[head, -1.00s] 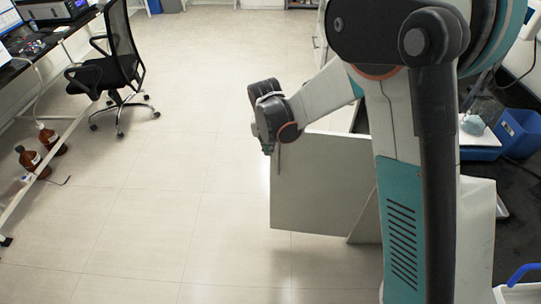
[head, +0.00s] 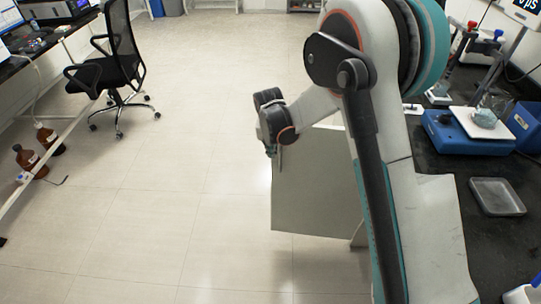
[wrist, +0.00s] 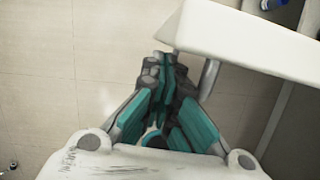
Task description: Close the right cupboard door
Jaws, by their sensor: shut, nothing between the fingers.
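The open cupboard door (head: 315,195) is a pale panel standing out over the floor, left of my arm in the head view. In the wrist view the door (wrist: 255,40) fills the top right, with a light bar handle (wrist: 209,78) on it. My gripper (head: 278,160) is at the door's upper left, outer edge. In the wrist view my gripper (wrist: 163,65) has its fingers together and empty, just left of the handle; whether they touch the door I cannot tell. My arm hides the hinge side and most of the cupboard front.
The dark bench top (head: 490,235) on the right holds a blue-based device (head: 465,135) and a grey tray (head: 497,196). An office chair (head: 115,65) and brown bottles (head: 30,160) stand at the left. The tiled floor (head: 190,170) between is clear.

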